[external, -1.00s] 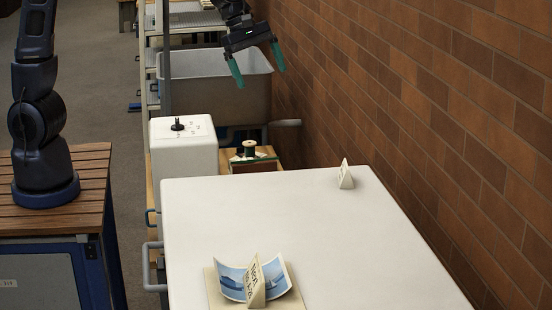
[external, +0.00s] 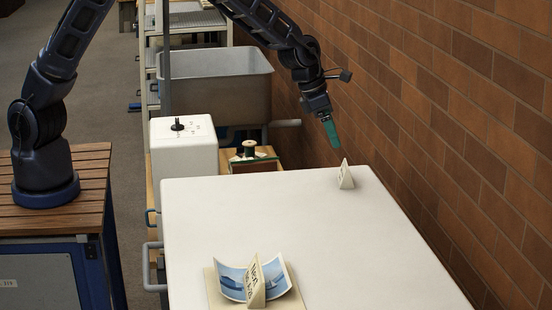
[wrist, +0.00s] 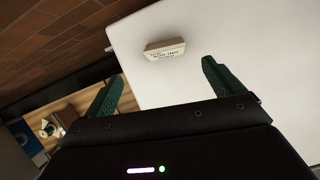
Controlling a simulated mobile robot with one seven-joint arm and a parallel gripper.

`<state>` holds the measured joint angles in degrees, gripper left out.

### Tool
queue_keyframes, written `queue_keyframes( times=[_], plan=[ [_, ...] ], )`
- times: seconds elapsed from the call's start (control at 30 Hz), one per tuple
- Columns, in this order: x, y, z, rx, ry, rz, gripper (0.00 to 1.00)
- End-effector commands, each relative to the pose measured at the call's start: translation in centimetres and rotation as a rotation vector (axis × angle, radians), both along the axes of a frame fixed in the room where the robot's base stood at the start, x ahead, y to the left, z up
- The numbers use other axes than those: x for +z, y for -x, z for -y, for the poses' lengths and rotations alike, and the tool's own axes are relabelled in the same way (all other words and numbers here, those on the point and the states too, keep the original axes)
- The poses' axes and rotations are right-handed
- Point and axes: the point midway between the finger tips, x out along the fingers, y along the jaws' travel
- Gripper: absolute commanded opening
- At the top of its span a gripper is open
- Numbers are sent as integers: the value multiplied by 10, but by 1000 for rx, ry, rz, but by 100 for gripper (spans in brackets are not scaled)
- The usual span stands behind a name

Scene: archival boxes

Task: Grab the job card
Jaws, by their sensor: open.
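A small white folded card with printed text (external: 345,176), which looks like the job card, stands near the far right corner of the white tabletop (external: 270,215). In the wrist view the card (wrist: 165,49) sits ahead of the fingers, between their lines, its text too small to read surely. My gripper (external: 332,134) is just above and behind the card in the external view, pointing down, not touching it. In the wrist view my gripper (wrist: 162,84) shows two green fingers wide apart with nothing between them.
A larger lettered tent card (external: 256,282) stands by curved blue photos (external: 274,278) at the table's front. A brick wall (external: 440,100) runs close along the right. A white box with a knob (external: 183,150) and a thread spool (external: 249,149) are left. Mid-table is clear.

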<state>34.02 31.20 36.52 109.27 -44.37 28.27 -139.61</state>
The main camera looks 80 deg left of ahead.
Motion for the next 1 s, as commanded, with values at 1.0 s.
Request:
queue_keyframes(
  times=[1.0],
  plan=[
    [-97,-39,14,-2,0,-1,93]
  ],
)
